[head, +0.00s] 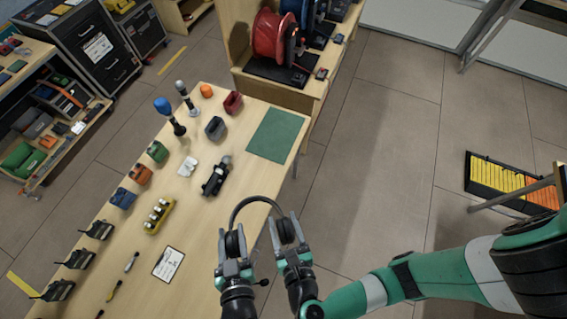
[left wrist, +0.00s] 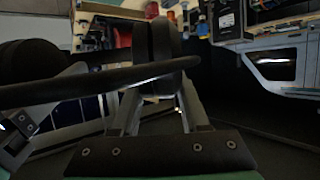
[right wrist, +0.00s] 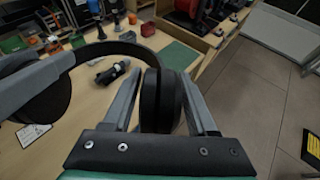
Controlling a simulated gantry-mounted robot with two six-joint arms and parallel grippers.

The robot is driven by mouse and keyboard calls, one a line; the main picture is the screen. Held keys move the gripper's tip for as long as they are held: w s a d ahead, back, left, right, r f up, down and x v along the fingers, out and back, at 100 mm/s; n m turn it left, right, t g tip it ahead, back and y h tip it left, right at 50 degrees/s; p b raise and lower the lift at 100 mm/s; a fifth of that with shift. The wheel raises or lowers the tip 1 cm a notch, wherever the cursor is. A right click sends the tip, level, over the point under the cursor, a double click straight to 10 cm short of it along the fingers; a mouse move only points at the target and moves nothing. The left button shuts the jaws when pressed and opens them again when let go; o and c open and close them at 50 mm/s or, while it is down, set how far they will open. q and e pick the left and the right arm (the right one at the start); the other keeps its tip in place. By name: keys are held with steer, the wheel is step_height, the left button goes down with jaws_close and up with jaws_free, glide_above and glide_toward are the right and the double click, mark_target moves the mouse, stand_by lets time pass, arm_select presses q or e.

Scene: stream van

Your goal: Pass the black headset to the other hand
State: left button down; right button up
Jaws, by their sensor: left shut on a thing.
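The black headset is held over the near right side of the table, its curved band (head: 256,201) upward and its two ear cups hanging below. My left gripper (head: 236,268) is shut on the left ear cup, which shows between its fingers in the left wrist view (left wrist: 152,45). My right gripper (head: 292,250) is at the other ear cup (head: 285,231). In the right wrist view that cup (right wrist: 160,100) stands between the two fingers, with both fingertips very near its sides. I cannot tell whether they press on it.
The wooden table (head: 205,275) holds a dark green mat (head: 275,134), a black device (head: 216,176), microphones (head: 170,115), a white card (head: 168,263) and several coloured cases. A stand with a red cable reel (head: 275,38) is behind.

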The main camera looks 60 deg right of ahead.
jaws_close()
arm_select(q)
steer(key=shift+c, duration=1.6)
jaws_free()
